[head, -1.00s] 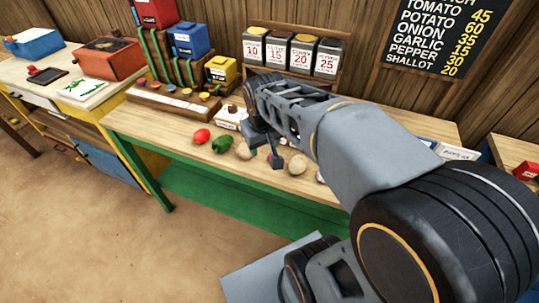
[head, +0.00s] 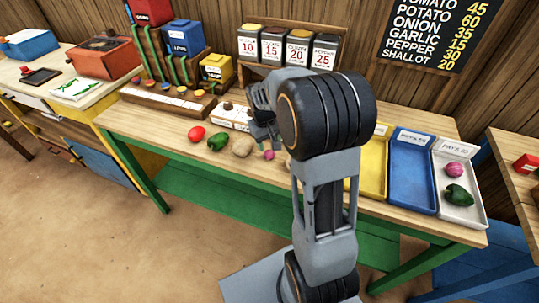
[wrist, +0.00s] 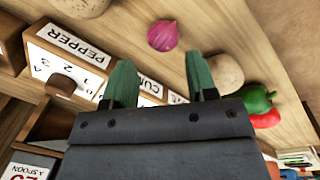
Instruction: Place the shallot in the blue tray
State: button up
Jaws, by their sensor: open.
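The shallot (head: 269,155), small and purple-pink, lies on the wooden counter in the row of vegetables. In the wrist view the shallot (wrist: 163,35) lies beyond the fingertips, roughly centred between them and apart from them. My gripper (wrist: 161,78) is open and empty, its two green fingers spread. In the head view my gripper (head: 264,143) is over the counter, close to the shallot and partly hidden by my arm. The blue tray (head: 411,168) is empty, at the counter's right, between a yellow tray and a white tray.
A potato (wrist: 226,72), a green pepper (wrist: 258,100) and a red tomato (head: 197,133) lie beside the shallot. The white tray (head: 470,215) holds a pink-purple vegetable and a green pepper. The yellow tray (head: 374,172) is partly behind my arm. Labelled boxes line the back.

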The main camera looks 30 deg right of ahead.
aim_at(269, 152)
jog(key=shift+s+d+f, duration=0.1)
jog(key=shift+d+f, duration=0.05)
jog(key=shift+f, duration=2.65)
jog(key=shift+c, duration=0.4)
jog(key=c, duration=0.7)
